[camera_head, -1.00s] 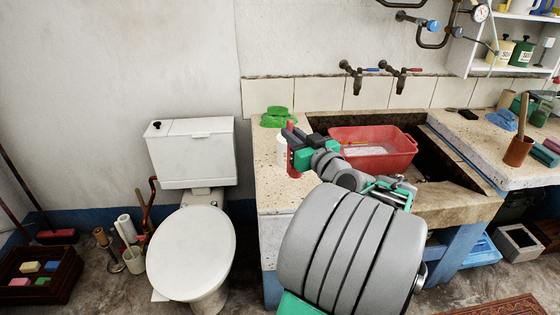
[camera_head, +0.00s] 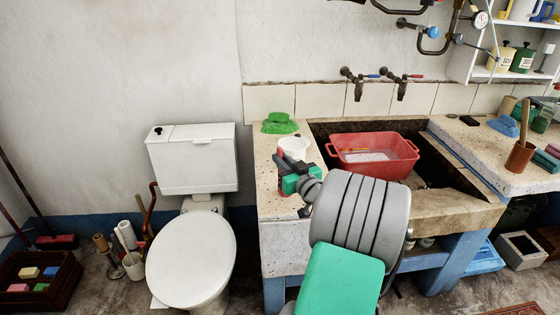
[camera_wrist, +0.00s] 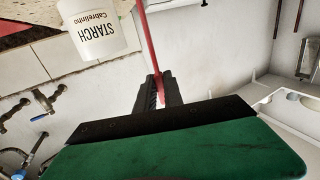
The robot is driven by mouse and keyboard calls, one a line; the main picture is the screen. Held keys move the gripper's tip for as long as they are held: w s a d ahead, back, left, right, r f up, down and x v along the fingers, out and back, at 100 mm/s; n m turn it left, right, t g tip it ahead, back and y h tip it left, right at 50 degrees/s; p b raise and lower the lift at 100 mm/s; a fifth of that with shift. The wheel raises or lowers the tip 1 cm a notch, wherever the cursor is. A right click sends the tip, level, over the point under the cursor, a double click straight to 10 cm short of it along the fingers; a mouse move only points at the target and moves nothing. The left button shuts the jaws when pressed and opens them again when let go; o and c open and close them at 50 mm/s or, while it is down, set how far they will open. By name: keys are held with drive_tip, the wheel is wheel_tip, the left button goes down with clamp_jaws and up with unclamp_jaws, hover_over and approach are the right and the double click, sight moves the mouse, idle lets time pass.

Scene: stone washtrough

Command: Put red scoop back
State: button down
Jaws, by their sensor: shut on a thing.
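My gripper (camera_head: 284,168) is over the left part of the stone counter, just in front of a white starch pot (camera_head: 294,146). In the wrist view my gripper (camera_wrist: 158,92) is shut on the thin red handle of the red scoop (camera_wrist: 147,40). The handle runs up past the starch pot (camera_wrist: 95,32), which is lettered STARCH, and leaves the top of the picture. The scoop's far end is out of that view. In the head view the scoop is mostly hidden by the gripper, and I cannot tell whether it touches the pot.
A red basin (camera_head: 374,152) stands in the stone trough right of the pot. A green cloth (camera_head: 279,124) lies behind the pot. Two taps (camera_head: 380,86) are on the wall. A toilet (camera_head: 190,255) stands left of the counter. A brown pot (camera_head: 520,156) stands on the right counter.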

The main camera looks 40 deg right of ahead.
drive_tip(key=c, duration=1.5)
unclamp_jaws()
drive_tip(key=shift+o, duration=0.2)
drive_tip(key=shift+r, duration=0.1)
drive_tip(key=shift+r+p, duration=0.3)
drive_tip(key=shift+p, duration=0.3)
drive_tip(key=b+v, duration=0.2)
drive_tip(key=v, duration=1)
drive_tip(key=w+a+f+n+g+y, duration=0.1)
drive_tip(key=w+a+f+g+y, duration=0.2)
drive_tip(key=a, duration=0.5)
drive_tip(key=w+a+f+n+g+y, duration=0.1)
drive_tip(key=a+f+n+g+y, duration=0.15)
drive_tip(key=a+f, duration=0.35)
drive_tip(key=w+a+f+n+g+y, duration=0.1)
drive_tip(key=w+a+f+g, duration=0.15)
drive_tip(key=a, duration=0.65)
drive_tip(key=s+a+f+m+g+h, duration=0.2)
drive_tip(key=s+a+g, duration=0.5)
drive_tip(key=s, duration=0.6)
drive_tip(key=shift+s+a+h, duration=0.25)
drive_tip(key=shift+a+h, duration=0.1)
drive_tip(key=shift+a, duration=0.6)
